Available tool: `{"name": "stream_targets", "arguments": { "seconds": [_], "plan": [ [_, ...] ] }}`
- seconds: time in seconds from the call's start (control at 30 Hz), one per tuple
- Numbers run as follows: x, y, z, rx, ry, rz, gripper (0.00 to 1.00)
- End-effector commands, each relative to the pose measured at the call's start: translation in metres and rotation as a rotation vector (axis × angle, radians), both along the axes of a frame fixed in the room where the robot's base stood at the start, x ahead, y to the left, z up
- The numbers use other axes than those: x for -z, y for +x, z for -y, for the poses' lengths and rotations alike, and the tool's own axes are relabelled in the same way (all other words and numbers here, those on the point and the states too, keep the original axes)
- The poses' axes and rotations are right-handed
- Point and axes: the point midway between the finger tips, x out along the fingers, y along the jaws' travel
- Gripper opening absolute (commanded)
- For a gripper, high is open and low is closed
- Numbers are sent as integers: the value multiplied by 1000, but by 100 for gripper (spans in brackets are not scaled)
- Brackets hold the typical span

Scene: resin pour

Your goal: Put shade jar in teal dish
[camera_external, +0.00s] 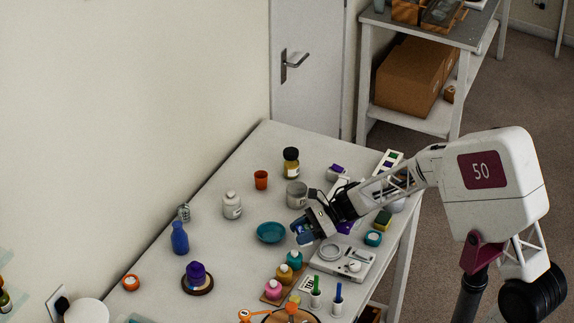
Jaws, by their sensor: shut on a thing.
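The teal dish (271,233) is a shallow round bowl on the white table, left of my gripper, and looks empty. My gripper (303,231) reaches in from the right, low over the table beside the dish's right edge. It is shut on a small blue thing (300,238), which looks like the shade jar. The fingers hide most of it, and I cannot tell whether it touches the table.
Small jars with pink, yellow and teal (294,258) tops stand in front of the dish. A grey cup (297,194) stands behind my gripper and a white scale-like device (343,260) in front. A white bottle (232,206) is behind-left. Table left of the dish is fairly clear.

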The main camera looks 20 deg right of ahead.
Motion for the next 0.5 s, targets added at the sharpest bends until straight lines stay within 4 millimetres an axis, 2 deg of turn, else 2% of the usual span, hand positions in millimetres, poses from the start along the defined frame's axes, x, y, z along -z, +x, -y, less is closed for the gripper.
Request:
{"name": "stream_targets", "arguments": {
  "seconds": [0.5],
  "plan": [
    [7,62,-35,-1,0,-1,21]
  ]
}}
